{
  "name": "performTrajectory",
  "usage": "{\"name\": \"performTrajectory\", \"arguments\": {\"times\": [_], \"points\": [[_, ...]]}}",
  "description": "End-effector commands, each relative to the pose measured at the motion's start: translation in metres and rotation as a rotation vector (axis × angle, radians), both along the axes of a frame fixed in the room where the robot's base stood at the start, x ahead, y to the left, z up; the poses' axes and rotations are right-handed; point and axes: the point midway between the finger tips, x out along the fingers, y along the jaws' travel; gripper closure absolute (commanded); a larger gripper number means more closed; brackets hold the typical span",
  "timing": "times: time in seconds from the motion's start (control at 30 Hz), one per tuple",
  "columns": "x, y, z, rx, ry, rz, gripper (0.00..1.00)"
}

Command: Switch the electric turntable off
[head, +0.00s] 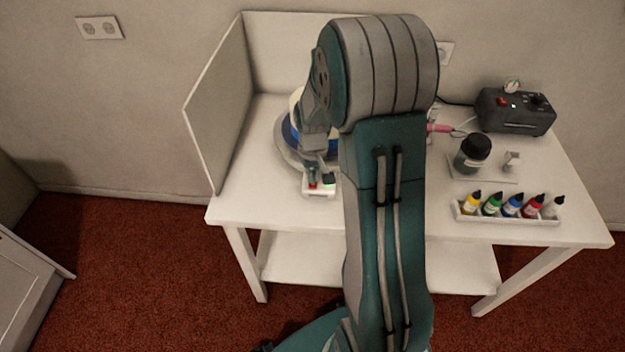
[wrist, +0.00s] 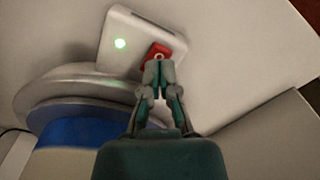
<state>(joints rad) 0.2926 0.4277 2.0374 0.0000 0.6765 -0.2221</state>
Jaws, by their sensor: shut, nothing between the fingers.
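The electric turntable (head: 287,150) stands at the left of the white table, with a blue and cream cake on it, partly hidden by my arm. Its metal plate (wrist: 75,88) shows in the wrist view. Its white control box (head: 320,191) sticks out at the front. In the head view my gripper (head: 322,170) is just above the box.
A white panel (head: 215,105) stands along the table's left side. To the right are a rack of colour bottles (head: 508,215), a dark jar (head: 473,153), a pink airbrush (head: 440,128) and a black compressor (head: 515,110). The table's front edge is near the control box.

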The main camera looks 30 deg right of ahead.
Motion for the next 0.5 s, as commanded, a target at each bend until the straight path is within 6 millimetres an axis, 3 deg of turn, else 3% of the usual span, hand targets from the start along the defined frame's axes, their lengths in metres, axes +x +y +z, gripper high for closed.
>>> {"name": "performTrajectory", "arguments": {"times": [0.5], "points": [[0.0, 0.0, -0.007, 0.0, 0.0, 0.0, 1.0]]}}
